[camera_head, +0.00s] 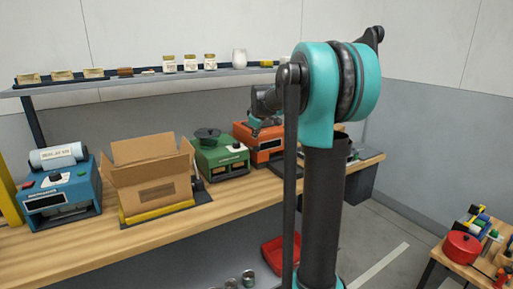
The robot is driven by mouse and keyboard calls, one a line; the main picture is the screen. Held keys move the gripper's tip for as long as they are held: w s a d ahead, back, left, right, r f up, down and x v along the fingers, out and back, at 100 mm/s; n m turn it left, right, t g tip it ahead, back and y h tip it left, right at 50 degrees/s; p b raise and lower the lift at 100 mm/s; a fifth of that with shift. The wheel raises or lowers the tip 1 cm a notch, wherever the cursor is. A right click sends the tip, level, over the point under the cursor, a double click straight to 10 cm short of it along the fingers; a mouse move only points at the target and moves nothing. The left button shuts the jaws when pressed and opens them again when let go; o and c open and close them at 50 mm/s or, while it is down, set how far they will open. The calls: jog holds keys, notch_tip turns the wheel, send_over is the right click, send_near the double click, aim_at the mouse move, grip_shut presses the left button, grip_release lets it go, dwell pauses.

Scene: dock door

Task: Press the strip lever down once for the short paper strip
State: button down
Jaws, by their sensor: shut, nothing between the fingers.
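Three machines stand on the wooden bench: a blue one (63,197) with a white labelled roll (57,155) on top at the left, a green one (222,160) with a dark round top, and an orange-red one (267,147) at the right. I cannot make out which part is the strip lever, and no loose paper strip is clear to see. My gripper (256,130) is small in the view, shut and empty, in front of or above the orange-red machine. I cannot tell whether it touches it. My arm hides that machine's right side.
An open cardboard box (152,180) stands on the bench between the blue and green machines. A shelf (130,81) with jars and small packs runs above. A red bin (280,253) is below the bench. A small table with a red pot (462,247) stands at the right.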

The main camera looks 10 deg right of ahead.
jog(key=shift+s+f, duration=0.15)
jog(key=shift+f, duration=0.75)
jog(key=shift+f, duration=0.1)
dwell(0.8)
jog(key=shift+f, duration=0.3)
